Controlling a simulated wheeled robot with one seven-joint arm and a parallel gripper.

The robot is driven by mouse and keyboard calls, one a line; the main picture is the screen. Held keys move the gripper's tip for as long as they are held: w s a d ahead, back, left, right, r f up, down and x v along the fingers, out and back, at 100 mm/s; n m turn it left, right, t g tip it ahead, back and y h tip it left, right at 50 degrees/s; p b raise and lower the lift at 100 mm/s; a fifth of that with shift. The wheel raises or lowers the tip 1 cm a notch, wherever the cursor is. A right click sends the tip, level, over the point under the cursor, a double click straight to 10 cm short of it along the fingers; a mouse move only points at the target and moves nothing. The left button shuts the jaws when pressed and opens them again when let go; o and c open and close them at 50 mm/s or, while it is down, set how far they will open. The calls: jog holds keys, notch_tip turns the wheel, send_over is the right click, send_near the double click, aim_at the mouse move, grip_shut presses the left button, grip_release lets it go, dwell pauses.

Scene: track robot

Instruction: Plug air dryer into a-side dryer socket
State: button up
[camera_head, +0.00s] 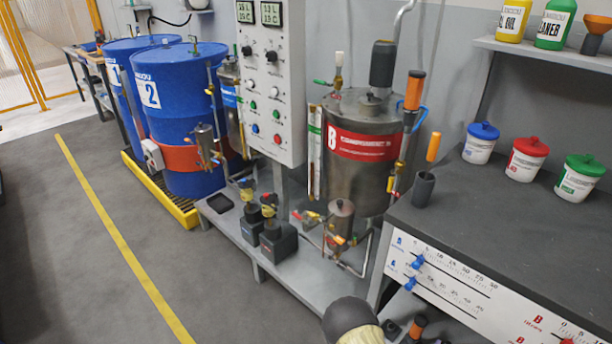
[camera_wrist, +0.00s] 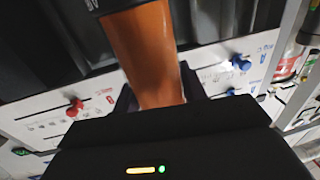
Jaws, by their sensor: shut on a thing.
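In the wrist view, an orange cylinder (camera_wrist: 148,55), which looks like the air dryer, has a dark end with white lettering at the top edge. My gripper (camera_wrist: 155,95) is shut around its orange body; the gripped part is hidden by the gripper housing. The gripper is close to the white front panel of the workbench. A similar orange dryer (camera_head: 414,90) stands upright beside the steel B tank (camera_head: 350,120). The A-side tank (camera_head: 230,105) is mostly hidden behind the control cabinet, and I cannot make out its socket.
The workbench (camera_head: 500,225) at the right carries a dark cup (camera_head: 423,189) and several lidded tubs. The control cabinet (camera_head: 270,90), a low platform (camera_head: 290,268) with pumps, and blue drums (camera_head: 190,120) stand along the wall. The grey floor (camera_head: 70,250) at left is clear.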

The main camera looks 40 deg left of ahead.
jog(key=w+d+r+h+p, duration=0.1)
jog(key=d+r+p, duration=1.3)
jog(key=r+p, duration=0.3)
jog(key=p, duration=0.3)
jog(key=shift+w+d+r+m, duration=0.25)
jog(key=shift+w+d+m, duration=0.05)
jog(key=shift+w+d, duration=0.05)
